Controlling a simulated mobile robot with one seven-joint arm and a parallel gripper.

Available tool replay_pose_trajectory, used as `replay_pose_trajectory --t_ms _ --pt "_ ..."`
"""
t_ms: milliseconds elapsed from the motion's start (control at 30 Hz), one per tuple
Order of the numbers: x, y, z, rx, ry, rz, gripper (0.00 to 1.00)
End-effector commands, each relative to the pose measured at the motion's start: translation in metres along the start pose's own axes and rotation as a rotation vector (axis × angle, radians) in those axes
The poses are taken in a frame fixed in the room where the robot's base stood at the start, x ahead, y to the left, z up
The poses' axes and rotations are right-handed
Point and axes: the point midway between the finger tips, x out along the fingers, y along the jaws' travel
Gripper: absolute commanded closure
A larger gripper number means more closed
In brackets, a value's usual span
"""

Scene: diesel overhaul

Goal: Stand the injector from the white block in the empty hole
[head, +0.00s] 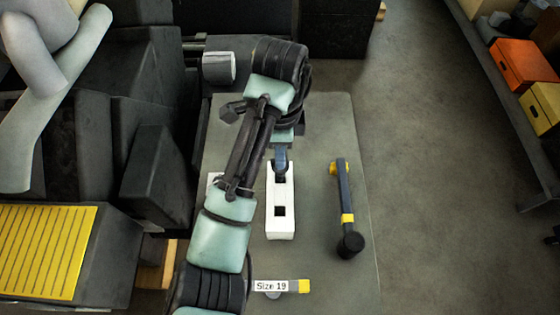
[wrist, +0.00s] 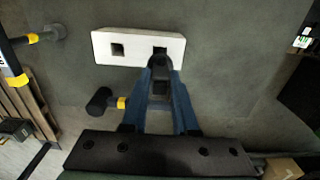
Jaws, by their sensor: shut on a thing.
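The white block (head: 271,228) lies on the grey bench top under my arm and has two square holes. The near hole (head: 280,211) is empty; in the wrist view it is the left hole (wrist: 118,49). My gripper (head: 281,158) is over the block's far end. In the wrist view the blue fingers of my gripper (wrist: 160,68) converge on a small dark piece, the injector (wrist: 160,61), at the block's right hole. The fingers are shut on it. Most of the injector is hidden, and I cannot tell how deep it sits in that hole.
A dark wrench-like tool (head: 346,190) with yellow bands and a black head lies right of the block. A piece labelled "Size 19" (head: 270,286) with a yellow end lies at the near side. Dark machinery (head: 150,175) borders the bench on the left.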

Motion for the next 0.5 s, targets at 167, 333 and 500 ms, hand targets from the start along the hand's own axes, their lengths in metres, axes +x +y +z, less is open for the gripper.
replay_pose_trajectory --t_ms 167,333,500 --pt "-0.036 -0.001 0.002 -0.001 -0.003 -0.001 1.00" --pt "-0.047 0.000 0.001 -0.002 -0.002 0.000 1.00" --pt "-0.053 0.000 0.001 -0.002 -0.001 0.001 1.00"
